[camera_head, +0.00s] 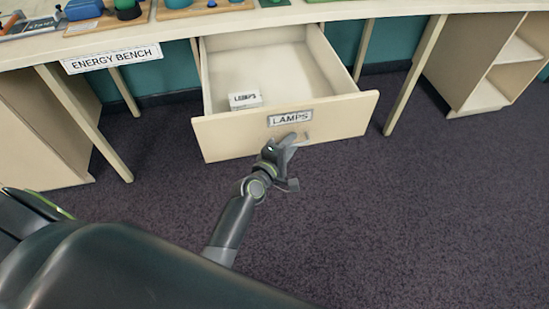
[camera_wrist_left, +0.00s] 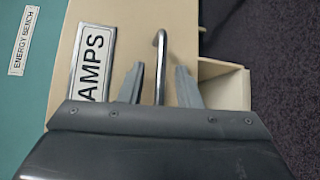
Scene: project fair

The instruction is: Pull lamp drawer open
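The lamp drawer (camera_head: 345,117) stands well out from the bench, its inside showing. Its front carries a LAMPS label (camera_head: 290,118), also seen in the left wrist view (camera_wrist_left: 92,62). A metal handle (camera_wrist_left: 161,45) sits beside the label. My left gripper (camera_head: 287,150) is at the drawer front, just below the label. In the left wrist view its two fingers (camera_wrist_left: 159,80) stand apart, one on each side of the handle, with gaps showing between them and the bar. My right gripper is not in view.
A small white box marked LAMPS (camera_head: 245,100) lies inside the drawer. The bench (camera_head: 160,45) carries an ENERGY BENCH sign (camera_head: 112,58) and boards with parts. Bench legs flank the drawer, and an open shelf (camera_head: 490,95) stands right. The carpet (camera_head: 420,220) before the drawer is clear.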

